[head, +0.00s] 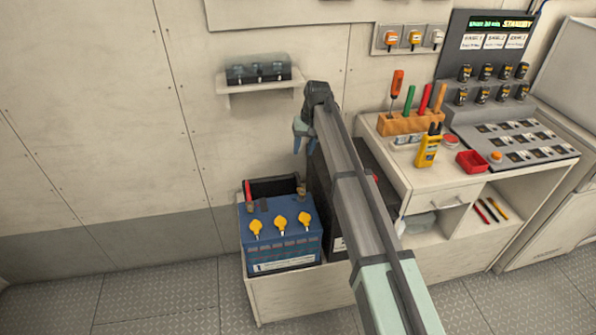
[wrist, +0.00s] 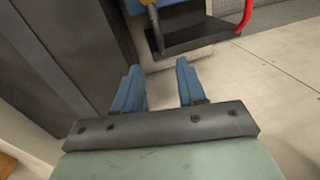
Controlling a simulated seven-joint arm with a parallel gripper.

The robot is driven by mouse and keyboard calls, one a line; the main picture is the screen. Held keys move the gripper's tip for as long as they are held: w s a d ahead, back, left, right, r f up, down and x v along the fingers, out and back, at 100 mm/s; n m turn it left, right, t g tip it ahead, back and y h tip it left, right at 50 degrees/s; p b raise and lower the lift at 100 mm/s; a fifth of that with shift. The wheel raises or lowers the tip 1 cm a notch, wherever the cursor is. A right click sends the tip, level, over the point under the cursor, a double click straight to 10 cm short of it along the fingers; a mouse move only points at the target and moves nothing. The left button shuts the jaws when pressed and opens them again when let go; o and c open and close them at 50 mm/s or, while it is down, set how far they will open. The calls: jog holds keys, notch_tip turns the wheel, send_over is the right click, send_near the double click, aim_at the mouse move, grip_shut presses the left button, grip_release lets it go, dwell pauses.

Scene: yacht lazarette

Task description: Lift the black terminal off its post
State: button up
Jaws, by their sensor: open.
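A blue battery (head: 280,238) with yellow caps stands in the low box. At its back right corner is a small brass-coloured terminal (head: 302,193). In the wrist view this terminal (wrist: 148,4) is cut by the top edge, with a dark lead running from it. A red lead (wrist: 244,16) shows at the battery's other end. My gripper (head: 304,137) hangs well above the terminal, near the wall. In the wrist view its two blue fingers (wrist: 158,70) are apart with nothing between them. The post under the terminal cannot be made out.
A dark open tray (wrist: 200,37) lies behind the battery. A tall dark case stands close on its right, partly behind my arm. A wall shelf (head: 262,86) holds a dark box. A workbench (head: 400,170) with tools stands to the right. Floor at left is clear.

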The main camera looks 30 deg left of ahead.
aim_at(297, 174)
jog(key=f, duration=0.3)
jog(key=s+a+f, duration=0.1)
jog(key=f, duration=0.6)
jog(key=shift+s+a+f, duration=0.15)
jog(key=shift+a+f, duration=0.05)
jog(key=shift+a, duration=0.05)
grip_shut()
dwell(0.4)
